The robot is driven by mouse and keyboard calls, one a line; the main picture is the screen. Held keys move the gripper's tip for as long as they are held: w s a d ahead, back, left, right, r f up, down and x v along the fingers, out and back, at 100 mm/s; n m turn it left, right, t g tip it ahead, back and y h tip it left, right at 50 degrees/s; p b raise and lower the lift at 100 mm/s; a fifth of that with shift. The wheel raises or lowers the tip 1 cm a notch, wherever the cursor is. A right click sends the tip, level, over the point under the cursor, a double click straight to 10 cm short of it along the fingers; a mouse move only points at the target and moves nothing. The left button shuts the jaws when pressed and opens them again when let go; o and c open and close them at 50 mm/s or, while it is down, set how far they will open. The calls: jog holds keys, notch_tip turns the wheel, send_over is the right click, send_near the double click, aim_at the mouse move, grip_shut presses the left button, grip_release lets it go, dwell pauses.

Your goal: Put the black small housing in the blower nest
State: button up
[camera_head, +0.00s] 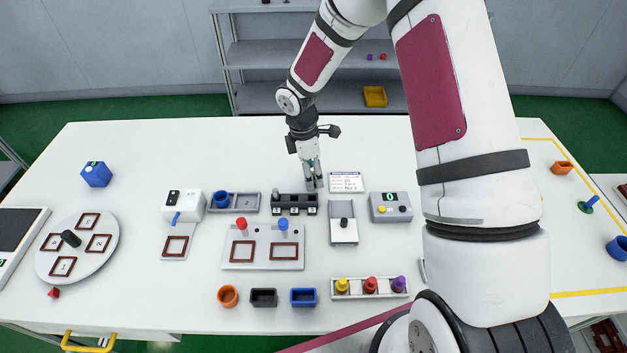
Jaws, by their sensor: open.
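The black small housing (263,298) is an open-topped box. It stands on the table near the front edge, between an orange round cup (228,296) and a blue box (303,298). The white unit with a blue nozzle (190,206) at the left of centre looks like the blower. Its nest (176,244) is a brown-framed square on a plate in front of it, and appears empty. My gripper (313,182) points down, open and apparently empty, by the right end of a black slotted rack (294,205), well behind the housing. Its exact height is unclear.
A fixture plate (263,263) with red and blue knobs lies between my gripper and the housing. A grey tray (248,202) with a blue cup stands right of the blower. A peg strip (370,294) lies at front right. The table's back left is mostly clear.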

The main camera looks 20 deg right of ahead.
jog(key=shift+d+f, duration=0.15)
jog(key=shift+f, duration=0.95)
jog(key=c, duration=1)
jog(key=shift+r, duration=0.15)
notch_tip(320, 180, up, 8)
jog(key=m+g+y, duration=0.1)
jog(key=m, duration=1.5)
jog(key=shift+s+m+b, duration=0.3)
jog(key=shift+b, duration=0.15)
jog(key=shift+r, duration=0.1)
